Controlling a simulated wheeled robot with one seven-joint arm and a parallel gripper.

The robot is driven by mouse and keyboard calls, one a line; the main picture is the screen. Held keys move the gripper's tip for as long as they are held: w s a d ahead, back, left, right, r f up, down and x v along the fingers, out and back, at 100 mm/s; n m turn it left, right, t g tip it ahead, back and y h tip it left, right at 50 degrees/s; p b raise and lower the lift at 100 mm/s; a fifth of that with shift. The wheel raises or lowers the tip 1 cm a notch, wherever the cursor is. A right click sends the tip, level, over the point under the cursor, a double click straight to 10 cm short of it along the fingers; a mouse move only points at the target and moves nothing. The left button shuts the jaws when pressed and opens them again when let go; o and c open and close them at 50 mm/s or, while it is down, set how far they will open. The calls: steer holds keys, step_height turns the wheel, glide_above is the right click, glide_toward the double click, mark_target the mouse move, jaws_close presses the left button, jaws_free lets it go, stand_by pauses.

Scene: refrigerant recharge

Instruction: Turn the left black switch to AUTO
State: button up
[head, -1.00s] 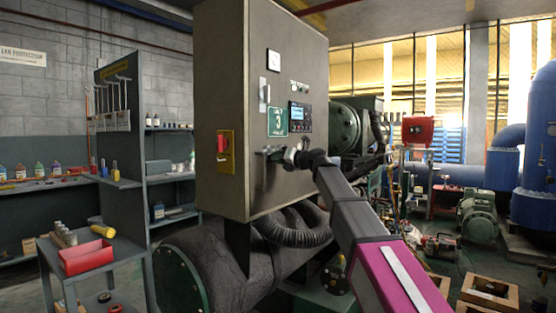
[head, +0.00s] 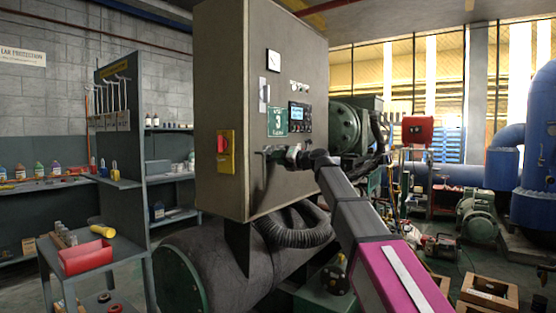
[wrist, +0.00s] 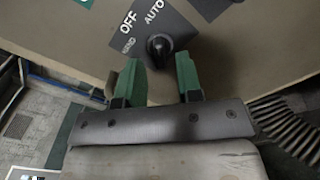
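A black rotary switch (wrist: 159,45) sits on a dark label plate (wrist: 185,25) marked HAND, OFF and AUTO in the wrist view. Which mark its knob points at is hard to tell. My gripper (wrist: 159,64) is open, its two green fingers apart on either side just below the knob, with nothing visible between them. In the head view my gripper (head: 271,153) is at the front of the grey control cabinet (head: 222,85), below the green number 3 sign (head: 277,122). It hides the switch there.
A red and yellow isolator switch (head: 225,151) is on the cabinet's left side face. A small display (head: 299,112) and a white gauge (head: 273,60) are above my gripper. A black corrugated hose (head: 295,228) runs below the cabinet and also shows in the wrist view (wrist: 285,125).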

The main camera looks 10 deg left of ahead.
steer(key=v, duration=0.8)
steer(key=shift+d+f, duration=0.1)
stand_by(0.3)
steer(key=s+d+f+n+g+h, duration=0.1)
steer(key=d+f+n+h, duration=0.3)
steer(key=f, duration=0.9)
steer(key=d+f+n+h, duration=0.2)
steer(key=d+f+n, duration=0.35)
steer(key=f, duration=0.65)
steer(key=s+d+f+n+g+h, duration=0.1)
steer(key=d+f+n+h, duration=0.35)
steer(key=f, duration=0.85)
steer(key=s+d+f+n+g+h, duration=0.2)
steer(key=s+d+f+n, duration=0.6)
steer(key=f, duration=0.5)
steer(key=s+d+f+n+g+h, duration=0.3)
steer(key=s+d+f+n, duration=0.5)
steer(key=s+d+f, duration=0.3)
step_height(320, 180, down, 2)
steer(key=shift+d+f+n+h, duration=0.15)
steer(key=shift+d+n+h, duration=0.3)
steer(key=shift+d, duration=0.7)
